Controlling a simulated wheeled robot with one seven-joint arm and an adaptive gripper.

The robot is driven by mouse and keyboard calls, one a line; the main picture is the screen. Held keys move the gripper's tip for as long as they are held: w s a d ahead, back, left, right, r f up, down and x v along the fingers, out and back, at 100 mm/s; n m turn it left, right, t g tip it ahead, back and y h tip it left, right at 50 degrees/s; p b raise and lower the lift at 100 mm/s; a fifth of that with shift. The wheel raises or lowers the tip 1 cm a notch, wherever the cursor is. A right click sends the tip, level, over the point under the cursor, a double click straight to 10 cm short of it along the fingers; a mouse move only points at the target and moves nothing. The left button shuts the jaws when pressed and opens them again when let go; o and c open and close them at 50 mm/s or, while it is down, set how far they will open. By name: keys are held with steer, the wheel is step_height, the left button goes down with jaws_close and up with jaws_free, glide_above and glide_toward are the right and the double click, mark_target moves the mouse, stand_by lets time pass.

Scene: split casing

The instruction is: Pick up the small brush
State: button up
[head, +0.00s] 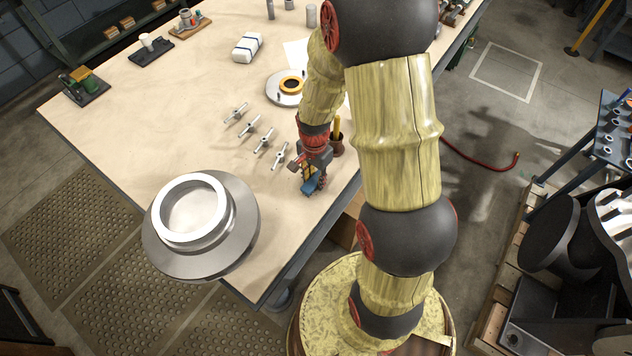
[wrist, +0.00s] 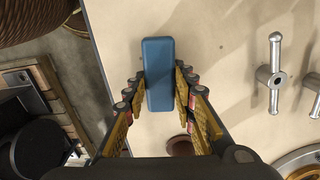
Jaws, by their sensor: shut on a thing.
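My gripper (head: 312,172) is low over the front right edge of the workbench, its fingers pointing down. In the wrist view its fingers are shut on the two long sides of a blue block-like thing (wrist: 158,72) with rounded edges. The blue thing also shows below the fingers in the head view (head: 309,187). No bristles show on it, so I cannot tell for sure that it is the small brush. A brown cup (head: 337,145) with a yellow upright thing (head: 337,126) in it stands just behind my gripper.
Several metal T-shaped pieces (head: 263,143) lie left of my gripper on the workbench (head: 130,130). A large flanged casing (head: 165,263) with a white ring (head: 164,216) is at front left. A round plate with an orange ring (head: 291,85) lies behind. The bench edge is close on the right.

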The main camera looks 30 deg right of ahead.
mark_target(315, 179)
steer(key=shift+c, duration=1.4)
steer(key=shift+r, duration=0.45)
step_height(315, 179, up, 2)
steer(key=shift+r+p, duration=0.1)
steer(key=shift+p, duration=0.65)
steer(key=s+a+r+p, duration=0.4)
steer(key=s+r, duration=0.6)
steer(key=s, duration=0.3)
steer(key=shift+s, duration=0.25)
